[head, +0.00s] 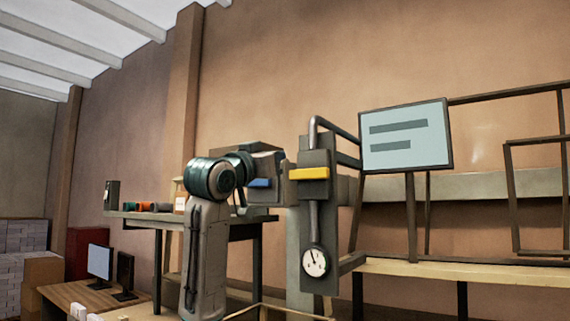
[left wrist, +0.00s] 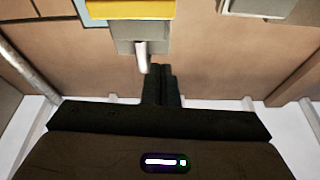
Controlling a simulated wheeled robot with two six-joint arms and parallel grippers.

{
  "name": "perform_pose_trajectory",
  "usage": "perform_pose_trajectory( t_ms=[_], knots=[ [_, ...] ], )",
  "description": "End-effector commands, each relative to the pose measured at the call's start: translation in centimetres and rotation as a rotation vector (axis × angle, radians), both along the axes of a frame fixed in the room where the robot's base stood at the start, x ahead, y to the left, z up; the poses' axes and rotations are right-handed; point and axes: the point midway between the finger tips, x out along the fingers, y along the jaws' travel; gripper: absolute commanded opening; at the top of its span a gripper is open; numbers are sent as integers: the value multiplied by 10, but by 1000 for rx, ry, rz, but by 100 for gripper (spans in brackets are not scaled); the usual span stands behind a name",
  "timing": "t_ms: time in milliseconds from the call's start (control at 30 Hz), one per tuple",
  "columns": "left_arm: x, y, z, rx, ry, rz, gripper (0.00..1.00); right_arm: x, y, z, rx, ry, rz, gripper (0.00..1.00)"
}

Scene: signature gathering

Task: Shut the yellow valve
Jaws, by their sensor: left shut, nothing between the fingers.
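The yellow valve handle (head: 309,174) is a flat bar lying level across the grey valve panel in the head view, crosswise to the upright pipe below it. A yellow bar (left wrist: 130,9) also shows at the top edge of the left wrist view, on a grey block with a short pale pipe. My left gripper (left wrist: 161,72) is shut and empty, its dark fingertips close to the end of that pipe in the picture and apart from the yellow bar. In the head view my left wrist is just left of the valve panel, and its fingers cannot be made out clearly. My right gripper is not in view.
A round white gauge (head: 315,261) sits below the valve. A framed sign (head: 405,135) stands to its right. A shelf (head: 145,217) with small items and a desk with monitors (head: 100,262) are at the left. A long bench (head: 470,271) runs right.

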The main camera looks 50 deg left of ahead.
Motion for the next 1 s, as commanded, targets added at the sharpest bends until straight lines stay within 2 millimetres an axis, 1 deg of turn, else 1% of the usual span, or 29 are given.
perform_pose_trajectory(
  t_ms=[33,100,267,467,1000],
  knots=[
    [-8,-2,-6,1,-2,1,0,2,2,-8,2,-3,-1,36],
    [-16,-4,-8,0,-2,0,0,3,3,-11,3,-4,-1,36],
    [-25,-6,-9,0,-1,0,0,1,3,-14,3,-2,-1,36],
    [-26,-6,-9,-1,0,0,0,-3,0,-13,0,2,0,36],
    [-26,-6,-9,0,0,0,0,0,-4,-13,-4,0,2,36]
  ],
)
